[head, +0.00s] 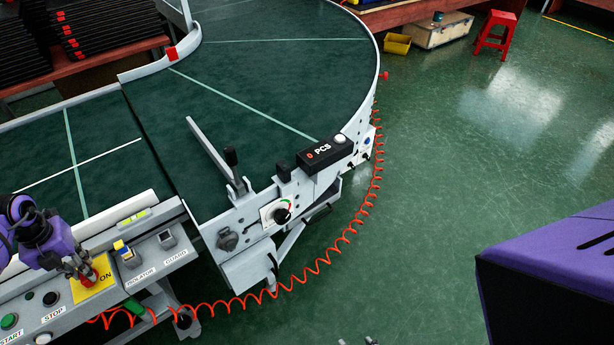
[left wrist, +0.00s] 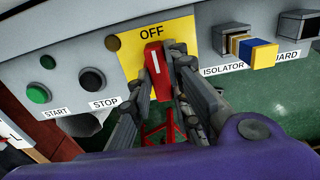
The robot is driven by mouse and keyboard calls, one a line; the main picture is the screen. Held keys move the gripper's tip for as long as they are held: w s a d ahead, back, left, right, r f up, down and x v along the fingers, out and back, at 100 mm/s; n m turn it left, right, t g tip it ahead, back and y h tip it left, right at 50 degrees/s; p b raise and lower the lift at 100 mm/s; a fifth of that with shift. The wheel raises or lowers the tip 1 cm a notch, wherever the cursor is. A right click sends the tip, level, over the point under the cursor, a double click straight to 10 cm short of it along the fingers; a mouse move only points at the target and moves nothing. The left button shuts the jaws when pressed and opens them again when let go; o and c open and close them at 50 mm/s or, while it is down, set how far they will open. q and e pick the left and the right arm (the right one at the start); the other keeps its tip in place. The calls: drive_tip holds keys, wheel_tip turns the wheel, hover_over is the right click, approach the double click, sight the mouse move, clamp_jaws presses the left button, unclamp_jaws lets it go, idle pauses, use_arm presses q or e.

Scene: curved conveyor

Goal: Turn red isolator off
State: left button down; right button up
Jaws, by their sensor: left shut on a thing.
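The red isolator (head: 97,279) is a red handle on a yellow plate (head: 106,283) on the grey control panel. The plate shows ON to the handle's right in the head view. In the left wrist view the handle (left wrist: 155,72) has a white line along it and stands upright, its top just below the word OFF on the yellow plate (left wrist: 129,57). My left gripper (head: 82,271) is shut on the handle, with one finger on each side, in the left wrist view (left wrist: 160,78). The fingers hide part of the handle. My right gripper is not in view.
A green START button (head: 9,321) and a black STOP button (head: 50,298) sit left of the plate. A blue-and-yellow part (head: 123,250) stands at the ISOLATOR label on the right. A coiled red hose (head: 318,262) runs below the conveyor (head: 290,60).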

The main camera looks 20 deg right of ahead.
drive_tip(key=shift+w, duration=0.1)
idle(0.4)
use_arm(q)
drive_tip(key=c, duration=1.6)
unclamp_jaws()
drive_tip(key=shift+c, duration=0.2)
drive_tip(key=shift+r, duration=0.25)
wheel_tip(320, 180, up, 12)
drive_tip(key=shift+f, duration=0.2)
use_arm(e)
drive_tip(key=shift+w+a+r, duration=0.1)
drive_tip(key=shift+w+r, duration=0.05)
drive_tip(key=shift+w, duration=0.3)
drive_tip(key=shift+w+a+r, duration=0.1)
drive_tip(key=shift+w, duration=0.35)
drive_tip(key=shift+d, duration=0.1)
